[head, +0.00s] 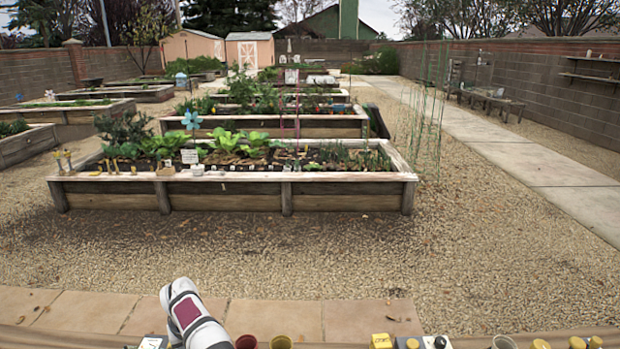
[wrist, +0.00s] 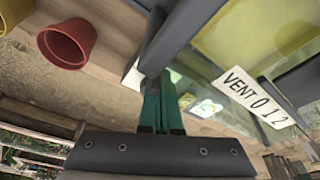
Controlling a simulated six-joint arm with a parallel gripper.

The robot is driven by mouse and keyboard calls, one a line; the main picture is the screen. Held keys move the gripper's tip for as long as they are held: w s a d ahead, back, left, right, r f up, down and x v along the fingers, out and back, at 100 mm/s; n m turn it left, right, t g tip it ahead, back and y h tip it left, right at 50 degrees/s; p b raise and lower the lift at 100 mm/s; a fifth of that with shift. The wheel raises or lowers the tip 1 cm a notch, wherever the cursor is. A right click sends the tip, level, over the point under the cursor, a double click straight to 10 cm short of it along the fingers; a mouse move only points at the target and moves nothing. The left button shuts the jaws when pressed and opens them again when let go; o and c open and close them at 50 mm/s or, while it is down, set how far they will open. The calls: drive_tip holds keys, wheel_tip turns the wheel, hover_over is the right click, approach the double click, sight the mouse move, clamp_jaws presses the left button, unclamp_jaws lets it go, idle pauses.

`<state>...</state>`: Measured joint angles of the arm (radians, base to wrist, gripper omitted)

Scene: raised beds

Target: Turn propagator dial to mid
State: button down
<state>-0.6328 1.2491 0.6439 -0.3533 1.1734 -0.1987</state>
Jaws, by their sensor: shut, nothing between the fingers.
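In the wrist view my gripper (wrist: 160,105) is shut, its green fingers together and nothing between them. A white label reading "VENT 0 1 2" (wrist: 255,97) lies to the right of the fingers. It sits by a clear-walled box with a yellow-green inside (wrist: 255,30), which looks like the propagator. I cannot make out the dial or its setting; dark parts near the fingers may cover it. I cannot tell whether the fingers touch anything. In the head view only part of my arm shows at the bottom; the gripper and label are out of sight there.
A red pot (wrist: 68,43) and a yellow pot (wrist: 12,12) stand left of the fingers. In the head view, pots and small yellow items (head: 381,341) line the bottom edge. Beyond lie paving, gravel and a planted raised bed (head: 235,195).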

drive_tip(key=v, duration=0.4)
drive_tip(key=w+v, duration=0.1)
drive_tip(key=shift+a+r, duration=0.3)
drive_tip(key=shift+r, duration=0.25)
drive_tip(key=f, duration=0.2)
drive_tip(key=d+f, duration=0.1)
drive_tip(key=f, duration=0.1)
drive_tip(key=w+f, duration=0.1)
drive_tip(key=f, duration=0.1)
drive_tip(key=shift+w+d, duration=0.1)
drive_tip(key=shift+d, duration=0.25)
